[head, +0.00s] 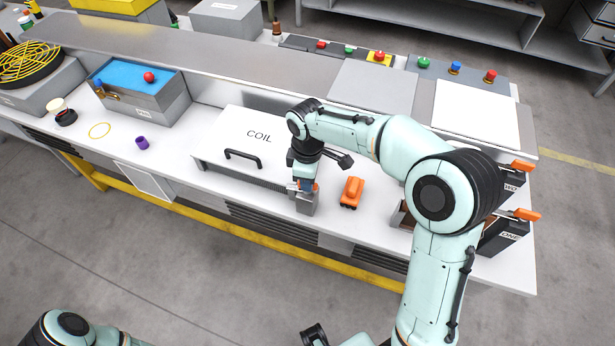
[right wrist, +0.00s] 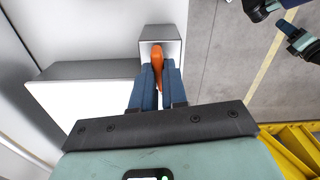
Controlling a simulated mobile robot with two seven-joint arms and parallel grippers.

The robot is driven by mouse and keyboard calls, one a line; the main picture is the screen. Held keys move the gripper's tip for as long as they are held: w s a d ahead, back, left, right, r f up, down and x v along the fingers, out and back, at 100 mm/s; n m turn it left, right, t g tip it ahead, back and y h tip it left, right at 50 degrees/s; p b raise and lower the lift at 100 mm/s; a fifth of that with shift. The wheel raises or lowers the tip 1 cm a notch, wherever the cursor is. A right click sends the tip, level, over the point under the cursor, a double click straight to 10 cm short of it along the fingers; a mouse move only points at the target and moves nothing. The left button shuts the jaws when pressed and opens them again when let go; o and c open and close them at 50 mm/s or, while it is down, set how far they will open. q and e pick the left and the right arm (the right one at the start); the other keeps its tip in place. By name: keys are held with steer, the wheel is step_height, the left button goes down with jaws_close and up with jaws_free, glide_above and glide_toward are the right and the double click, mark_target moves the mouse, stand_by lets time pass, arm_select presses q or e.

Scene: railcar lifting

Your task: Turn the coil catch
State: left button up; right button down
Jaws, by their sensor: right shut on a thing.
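The white coil box (head: 245,145), marked COIL, lies on the bench with a black handle on its front part. The coil catch is an orange lever (right wrist: 157,58) at a grey block (head: 306,203) by the box's front right corner. My right gripper (head: 305,185) points down over this block. In the right wrist view its two blue fingers (right wrist: 158,85) are shut on the orange lever, whose end shows between and beyond them. In the head view the fingers mostly hide the lever.
An orange block-shaped piece (head: 351,192) lies just right of the grey block. Dark boxes with orange handles (head: 505,232) stand at the bench's right end. A yellow rail runs below the front edge.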

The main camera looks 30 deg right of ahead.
arm_select(q)
steer(key=shift+w+r, duration=0.1)
steer(key=shift+r, duration=0.15)
arm_select(e)
steer(key=shift+m, duration=2.2)
steer(key=c, duration=1.2)
jaws_free()
steer(key=shift+o, duration=0.2)
steer(key=shift+r, duration=0.1)
arm_select(q)
steer(key=shift+w+r+p, duration=0.35)
steer(key=shift+r+p, duration=0.25)
steer(key=shift+r, duration=0.05)
steer(key=shift+w+r+p, duration=0.35)
steer(key=shift+r+p, duration=0.25)
arm_select(e)
step_height(320, 180, up, 13)
steer(key=shift+r, duration=0.15)
arm_select(q)
steer(key=shift+s, duration=0.1)
